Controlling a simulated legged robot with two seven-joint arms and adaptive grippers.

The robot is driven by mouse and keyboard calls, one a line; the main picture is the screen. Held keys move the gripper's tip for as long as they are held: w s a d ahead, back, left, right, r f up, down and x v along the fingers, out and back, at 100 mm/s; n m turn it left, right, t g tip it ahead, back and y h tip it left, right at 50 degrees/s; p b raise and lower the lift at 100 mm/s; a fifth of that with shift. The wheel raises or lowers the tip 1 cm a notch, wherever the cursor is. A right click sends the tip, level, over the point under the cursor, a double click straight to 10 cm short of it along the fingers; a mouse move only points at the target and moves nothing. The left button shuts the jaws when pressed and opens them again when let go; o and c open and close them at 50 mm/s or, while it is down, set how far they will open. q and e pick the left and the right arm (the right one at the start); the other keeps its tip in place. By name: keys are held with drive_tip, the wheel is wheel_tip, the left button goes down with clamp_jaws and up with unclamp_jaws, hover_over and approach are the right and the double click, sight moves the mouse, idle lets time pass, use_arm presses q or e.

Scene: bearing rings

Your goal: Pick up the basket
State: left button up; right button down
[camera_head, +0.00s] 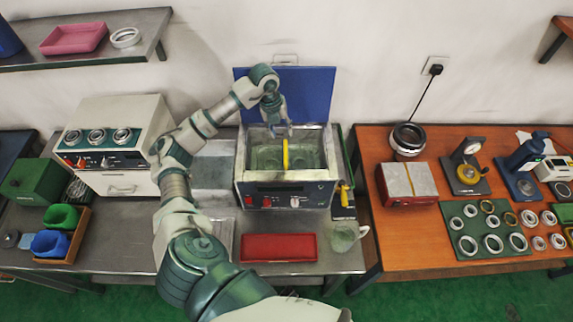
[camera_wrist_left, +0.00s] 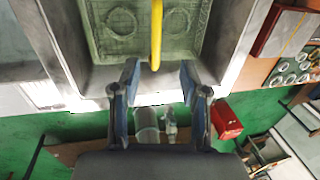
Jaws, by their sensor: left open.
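The basket (camera_head: 266,158) is a greenish mesh tray set inside the open metal tank (camera_head: 240,165) of a bench-top cleaner. Its yellow handle (camera_head: 285,155) stands up across the middle. Round shapes show on the basket floor in the left wrist view (camera_wrist_left: 120,24). My left gripper (camera_head: 280,131) is over the back part of the tank, pointing down, open and empty. In the left wrist view its two fingers (camera_wrist_left: 157,82) are apart, with the near end of the yellow handle (camera_wrist_left: 156,35) lying between and beyond their tips. My right gripper is in neither view.
The raised blue lid (camera_head: 312,92) stands behind the tank. A red tray (camera_head: 279,247) and a glass mug (camera_head: 345,236) are in front. A white-and-green machine (camera_head: 115,140) stands left. The wooden table (camera_head: 400,262) at right holds rings and instruments.

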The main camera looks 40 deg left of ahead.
use_arm(q)
hover_over(285, 150)
wheel_tip(285, 150, down, 5)
drive_tip(key=shift+a+f, duration=0.1)
drive_tip(key=shift+a, duration=0.05)
drive_tip(key=shift+s+a+f+p, duration=0.2)
drive_tip(key=shift+f+p, duration=0.1)
drive_tip(key=shift+f, duration=0.25)
drive_tip(key=f, duration=0.3)
drive_tip(key=f+p, duration=0.1)
drive_tip(key=shift+w+d+f, duration=0.2)
drive_tip(key=shift+d+f, duration=0.25)
drive_tip(key=shift+f, duration=0.05)
drive_tip(key=shift+d, duration=0.1)
drive_tip(key=c, duration=0.6)
clamp_jaws()
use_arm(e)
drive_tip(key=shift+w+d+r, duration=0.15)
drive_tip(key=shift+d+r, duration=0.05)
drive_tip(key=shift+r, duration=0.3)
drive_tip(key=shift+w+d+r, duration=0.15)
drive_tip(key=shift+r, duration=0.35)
